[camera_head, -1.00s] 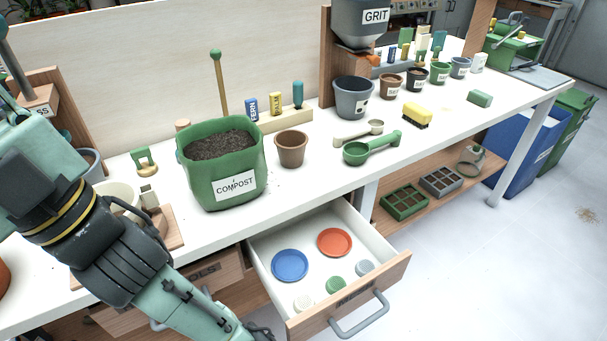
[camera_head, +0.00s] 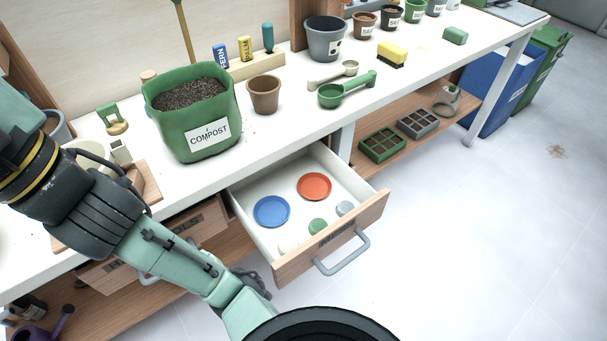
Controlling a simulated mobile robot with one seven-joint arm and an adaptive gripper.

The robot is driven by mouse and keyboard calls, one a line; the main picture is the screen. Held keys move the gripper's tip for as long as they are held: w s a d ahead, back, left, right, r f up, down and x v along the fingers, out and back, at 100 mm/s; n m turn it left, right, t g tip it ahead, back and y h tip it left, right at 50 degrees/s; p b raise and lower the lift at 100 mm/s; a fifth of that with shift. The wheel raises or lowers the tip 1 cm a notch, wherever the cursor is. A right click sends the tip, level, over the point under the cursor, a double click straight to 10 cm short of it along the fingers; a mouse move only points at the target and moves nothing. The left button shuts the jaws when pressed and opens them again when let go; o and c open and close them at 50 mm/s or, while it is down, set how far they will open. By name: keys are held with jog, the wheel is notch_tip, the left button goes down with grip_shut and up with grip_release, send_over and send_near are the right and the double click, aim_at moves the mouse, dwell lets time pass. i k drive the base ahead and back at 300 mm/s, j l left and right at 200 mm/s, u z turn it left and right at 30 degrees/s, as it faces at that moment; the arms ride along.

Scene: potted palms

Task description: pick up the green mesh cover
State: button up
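A small round green piece (camera_head: 318,227) lies in the open drawer, near its front panel. It is the likeliest green mesh cover, but it is too small to show any mesh. A blue dish (camera_head: 271,211) and an orange-red dish (camera_head: 314,186) lie behind it in the drawer. A small grey round piece (camera_head: 345,208) is to its right and a pale one (camera_head: 288,246) to its left. My arm comes down from the left, with its lower links left of and below the drawer. I cannot make out my gripper's fingers in this view.
The drawer (camera_head: 376,208) juts out below the white bench top (camera_head: 290,131). A green compost pot (camera_head: 193,135), a brown pot (camera_head: 264,95) and a green scoop (camera_head: 346,91) stand or lie above it. Seed trays (camera_head: 382,145) sit on the lower shelf.

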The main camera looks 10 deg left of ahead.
aim_at(317, 225)
jog(key=l+u, duration=0.2)
jog(key=u, duration=0.25)
jog(key=l+u, duration=0.2)
jog(key=u, duration=0.25)
jog(key=l+u, duration=0.2)
jog(key=l, duration=0.2)
jog(key=k+l+u, duration=0.15)
jog(key=l, duration=0.2)
jog(key=l+u, duration=0.2)
jog(key=l, duration=0.2)
jog(key=k+l, duration=0.1)
jog(key=l, duration=0.25)
jog(key=l+u, duration=0.1)
jog(key=l, duration=0.3)
jog(key=k+l, duration=0.15)
jog(key=l, duration=0.2)
jog(key=i+l, duration=0.25)
jog(key=l, duration=0.15)
